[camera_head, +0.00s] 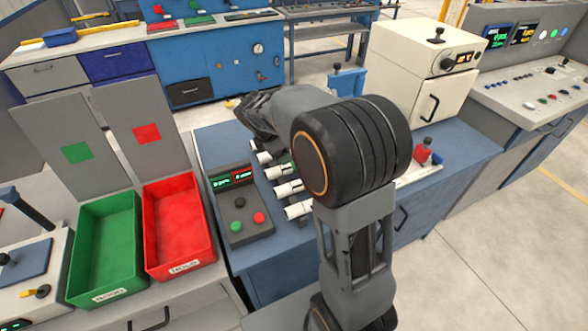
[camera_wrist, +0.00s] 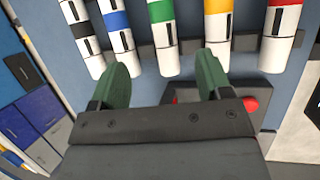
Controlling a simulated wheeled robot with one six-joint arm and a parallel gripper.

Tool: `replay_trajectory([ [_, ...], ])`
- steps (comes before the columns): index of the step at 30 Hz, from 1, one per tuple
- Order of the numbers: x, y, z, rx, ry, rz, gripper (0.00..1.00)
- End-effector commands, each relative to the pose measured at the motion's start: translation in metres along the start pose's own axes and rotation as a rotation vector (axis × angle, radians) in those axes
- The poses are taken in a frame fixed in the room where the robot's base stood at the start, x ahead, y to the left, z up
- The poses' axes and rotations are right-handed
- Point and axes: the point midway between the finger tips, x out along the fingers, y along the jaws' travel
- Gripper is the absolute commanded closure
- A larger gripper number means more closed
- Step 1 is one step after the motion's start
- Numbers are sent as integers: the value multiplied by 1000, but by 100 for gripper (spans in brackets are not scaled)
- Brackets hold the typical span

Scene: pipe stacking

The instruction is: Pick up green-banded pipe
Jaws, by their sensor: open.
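The green-banded pipe (camera_wrist: 164,42) is white with a wide green band. It lies in a row of pipes in the wrist view, near the top middle. In the head view a pipe with a little green showing (camera_head: 277,171) is partly hidden by my arm. My gripper (camera_wrist: 165,78) is open and empty in the wrist view. Its two green fingers point toward the row, with the green-banded pipe's near end in line with the gap between them. No contact with any pipe is visible. In the head view the fingertips are mostly hidden.
Blue-banded (camera_wrist: 118,28) and black-banded pipes (camera_wrist: 82,32) lie left of the green one; yellow-banded (camera_wrist: 218,30) and red-banded pipes (camera_wrist: 283,28) lie right. A button box (camera_head: 237,203) stands beside the row. Green (camera_head: 106,296) and red bins (camera_head: 179,270) sit at left. A white machine (camera_head: 395,75) stands behind.

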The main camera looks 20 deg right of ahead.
Motion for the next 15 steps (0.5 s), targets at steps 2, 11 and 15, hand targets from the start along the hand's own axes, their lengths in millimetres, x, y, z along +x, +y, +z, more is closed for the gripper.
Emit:
replay_trajectory([
  [2,18,0,0,-8,-2,-6,29],
  [11,61,0,-1,-7,0,-2,29],
  [15,69,0,-1,-8,0,-1,29],
])
